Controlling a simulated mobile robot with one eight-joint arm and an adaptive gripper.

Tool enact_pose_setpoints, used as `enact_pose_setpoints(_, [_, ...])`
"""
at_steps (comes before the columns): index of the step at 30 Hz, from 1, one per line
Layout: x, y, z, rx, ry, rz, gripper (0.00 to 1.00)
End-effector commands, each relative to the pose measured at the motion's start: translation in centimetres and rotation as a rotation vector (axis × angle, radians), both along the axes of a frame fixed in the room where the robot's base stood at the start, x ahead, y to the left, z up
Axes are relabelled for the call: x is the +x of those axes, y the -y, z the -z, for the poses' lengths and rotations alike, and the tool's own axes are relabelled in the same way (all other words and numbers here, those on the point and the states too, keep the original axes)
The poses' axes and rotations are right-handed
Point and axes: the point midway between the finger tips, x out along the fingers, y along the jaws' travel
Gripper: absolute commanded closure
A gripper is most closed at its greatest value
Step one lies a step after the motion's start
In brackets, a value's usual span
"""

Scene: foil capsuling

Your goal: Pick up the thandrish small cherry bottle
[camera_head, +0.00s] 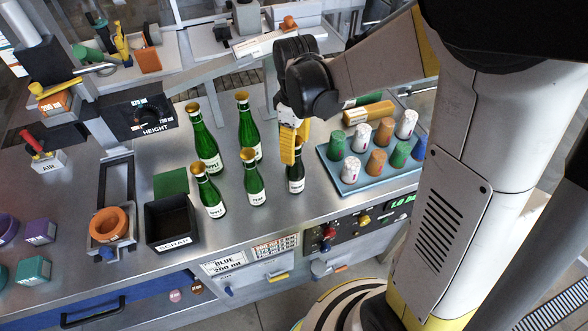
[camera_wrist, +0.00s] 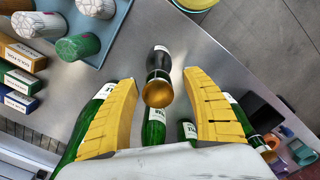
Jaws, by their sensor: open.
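A small dark bottle (camera_head: 296,179) with a white label stands upright at the right end of the bottle group, in the head view. Its label is too small to read with certainty; it appears to be the cherry one. My gripper (camera_head: 295,146) is above it, yellow fingers pointing down and hiding its top. In the wrist view the dark bottle (camera_wrist: 158,59) with a gold cap lies between the spread fingers of my gripper (camera_wrist: 164,78), slightly beyond the tips. The gripper is open and empty. I cannot tell whether a finger touches the bottle.
Green bottles with gold caps, such as this one (camera_head: 253,178), stand close on the left. A blue tray (camera_head: 347,188) of coloured foil capsules is close on the right. A black scrap bin (camera_head: 171,222) sits further left.

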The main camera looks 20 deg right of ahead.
Motion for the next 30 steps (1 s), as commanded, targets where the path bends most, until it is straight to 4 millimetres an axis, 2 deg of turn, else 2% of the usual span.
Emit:
enact_pose_setpoints(3, [0.2,0.0,2.2,0.000,0.000,0.000,0.43])
enact_pose_setpoints(6, [0.2,0.0,3.3,0.000,0.000,0.000,0.43])
enact_pose_setpoints(14, [0.2,0.0,3.6,0.000,0.000,0.000,0.43])
enact_pose_setpoints(15, [0.2,0.0,3.6,0.000,0.000,0.000,0.47])
enact_pose_setpoints(20, [0.2,0.0,3.6,0.000,0.000,0.000,0.96])
enact_pose_setpoints(21, [0.2,0.0,3.6,0.000,0.000,0.000,1.00])
enact_pose_setpoints(30, [0.2,0.0,3.5,0.000,0.000,0.000,1.00])
